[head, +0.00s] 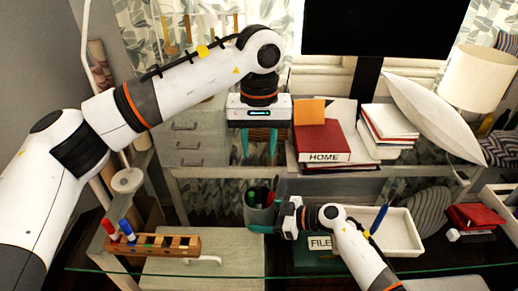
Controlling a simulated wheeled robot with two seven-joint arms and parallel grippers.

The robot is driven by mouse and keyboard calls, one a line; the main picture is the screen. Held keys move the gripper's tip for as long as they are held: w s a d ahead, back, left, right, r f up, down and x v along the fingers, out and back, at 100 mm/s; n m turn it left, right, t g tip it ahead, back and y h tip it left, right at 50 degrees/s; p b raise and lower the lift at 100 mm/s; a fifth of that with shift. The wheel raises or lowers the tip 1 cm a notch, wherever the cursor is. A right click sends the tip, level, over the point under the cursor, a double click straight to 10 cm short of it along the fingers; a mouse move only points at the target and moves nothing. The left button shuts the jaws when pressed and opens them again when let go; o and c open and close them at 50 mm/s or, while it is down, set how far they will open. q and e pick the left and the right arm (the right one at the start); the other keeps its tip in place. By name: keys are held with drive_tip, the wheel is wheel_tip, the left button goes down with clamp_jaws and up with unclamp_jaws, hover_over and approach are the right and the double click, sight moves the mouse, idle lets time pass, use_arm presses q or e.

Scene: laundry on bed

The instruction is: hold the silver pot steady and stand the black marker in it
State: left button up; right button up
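The silver pot (259,212) stands at the centre of the desk with several slim things upright in it, among them green, red and dark ones. I cannot tell whether a dark one is the black marker, and I see no other clear black marker. My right gripper (262,228) is at the pot's lower right, one teal finger across its near side. The other finger is hidden, so its grip is unclear. My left gripper (259,146) hangs above and behind the pot, fingers pointing down and apart, with nothing visible between them.
A wooden rack (160,245) at front left holds a red marker (108,229) and a blue marker (127,231). A white tray (402,238) with a blue pen (378,220) lies right of my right gripper. Books (322,142) and a leaning pillow (425,115) fill the upper shelf.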

drive_tip(key=o, duration=0.9)
drive_tip(key=shift+c, duration=0.2)
drive_tip(key=shift+d, duration=0.1)
